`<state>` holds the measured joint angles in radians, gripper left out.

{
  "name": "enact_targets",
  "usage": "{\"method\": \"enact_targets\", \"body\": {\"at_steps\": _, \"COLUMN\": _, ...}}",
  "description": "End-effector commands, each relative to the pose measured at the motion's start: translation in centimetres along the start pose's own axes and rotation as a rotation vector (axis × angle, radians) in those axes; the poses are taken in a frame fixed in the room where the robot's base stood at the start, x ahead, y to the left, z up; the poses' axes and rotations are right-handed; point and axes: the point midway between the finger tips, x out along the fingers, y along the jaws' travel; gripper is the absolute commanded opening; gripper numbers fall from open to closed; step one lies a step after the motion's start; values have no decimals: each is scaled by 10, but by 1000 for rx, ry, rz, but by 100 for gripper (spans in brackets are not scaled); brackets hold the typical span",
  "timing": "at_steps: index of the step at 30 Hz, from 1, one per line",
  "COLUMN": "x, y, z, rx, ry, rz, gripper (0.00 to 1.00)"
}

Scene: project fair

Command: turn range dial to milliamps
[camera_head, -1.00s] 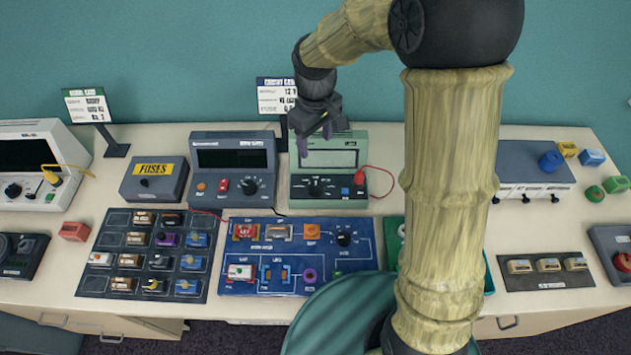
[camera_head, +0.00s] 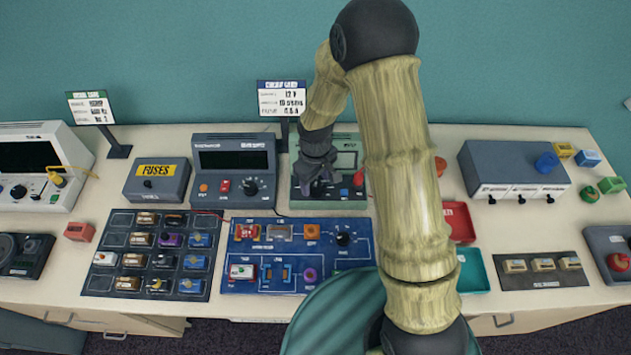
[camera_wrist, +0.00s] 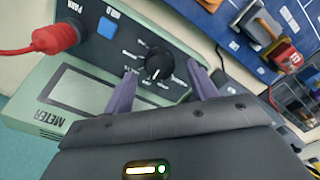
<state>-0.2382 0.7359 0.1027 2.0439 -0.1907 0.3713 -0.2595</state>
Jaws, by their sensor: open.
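The green meter (camera_head: 349,142) stands at the back middle of the table, and its body also fills the upper left of the wrist view (camera_wrist: 40,92). Its black range dial (camera_wrist: 159,66) shows in the wrist view with white markings around it, and a white line on its face. My gripper (camera_wrist: 160,82) is open, with one purple finger on each side of the dial. A gap shows between the fingers and the dial. In the head view my gripper (camera_head: 318,184) is low over the meter's front panel and hides the dial.
A red plug (camera_wrist: 58,36) sits in the meter's panel beside a blue HOLD button (camera_wrist: 106,27). The power supply (camera_head: 235,165) stands close on the left. The blue circuit board (camera_head: 262,247) lies in front. A red tray (camera_head: 459,221) is on the right.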

Motion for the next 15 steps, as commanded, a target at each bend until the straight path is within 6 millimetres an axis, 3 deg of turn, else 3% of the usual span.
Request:
{"method": "enact_targets", "body": {"at_steps": 6, "x": 18, "y": 0, "z": 0, "rx": 1, "ry": -1, "rz": -1, "gripper": 57}}
{"method": "enact_targets", "body": {"at_steps": 15, "x": 20, "y": 0, "z": 0, "rx": 1, "ry": 1, "rz": 0, "gripper": 57}}
